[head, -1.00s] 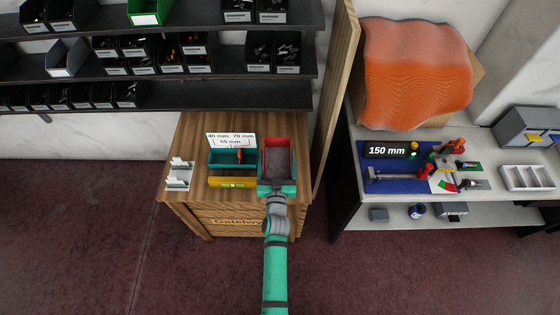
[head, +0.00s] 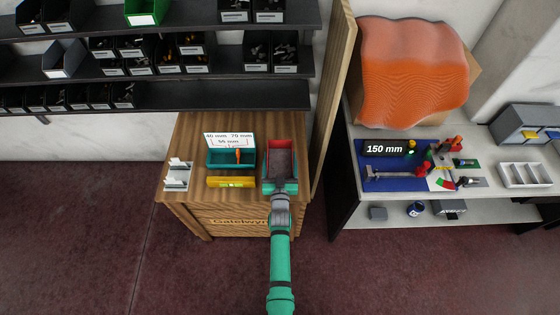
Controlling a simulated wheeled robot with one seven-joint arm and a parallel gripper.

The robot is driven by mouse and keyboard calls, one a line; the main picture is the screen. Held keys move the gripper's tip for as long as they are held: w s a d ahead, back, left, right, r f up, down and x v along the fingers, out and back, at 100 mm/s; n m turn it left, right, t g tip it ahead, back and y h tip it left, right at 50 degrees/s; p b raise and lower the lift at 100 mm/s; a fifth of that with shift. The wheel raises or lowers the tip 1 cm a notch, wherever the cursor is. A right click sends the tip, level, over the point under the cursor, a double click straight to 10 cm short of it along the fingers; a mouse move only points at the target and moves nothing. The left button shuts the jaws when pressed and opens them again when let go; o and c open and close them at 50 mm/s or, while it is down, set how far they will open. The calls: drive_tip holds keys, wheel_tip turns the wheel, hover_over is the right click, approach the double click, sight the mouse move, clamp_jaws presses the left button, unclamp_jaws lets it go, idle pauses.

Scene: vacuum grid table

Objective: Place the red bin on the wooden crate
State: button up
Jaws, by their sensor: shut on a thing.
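The red bin (head: 281,145) is over the right part of the wooden crate's top (head: 191,137), close to the tall wooden panel. Its inside looks dark and empty. My gripper (head: 281,186) reaches in from the front and is shut on the near end of the bin. The fingertips are partly hidden by the green gripper body. From this view I cannot tell whether the bin's bottom touches the crate top.
On the crate stand a teal bin (head: 231,159), a yellow level (head: 231,182) and a white-grey holder (head: 178,175). A wooden panel (head: 332,105) rises just right of the red bin. Black shelves (head: 180,97) hang behind. A workbench (head: 400,205) stands at right.

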drive_tip(key=shift+f, duration=0.6)
drive_tip(key=shift+f, duration=0.15)
drive_tip(key=o, duration=1.2)
drive_tip(key=s, duration=1.2)
drive_tip(key=shift+s, duration=0.2)
drive_tip(key=s+r+g, duration=0.1)
drive_tip(key=s+r, duration=0.2)
drive_tip(key=s, duration=0.7)
drive_tip(key=s+r, duration=0.4)
drive_tip(key=s, duration=0.5)
drive_tip(key=s+r+g, duration=0.1)
drive_tip(key=s+r, duration=0.2)
drive_tip(key=s, duration=0.7)
drive_tip(key=s+r, duration=0.6)
drive_tip(key=r, duration=0.3)
drive_tip(key=shift+s+r+g, duration=0.3)
drive_tip(key=shift+s, duration=0.05)
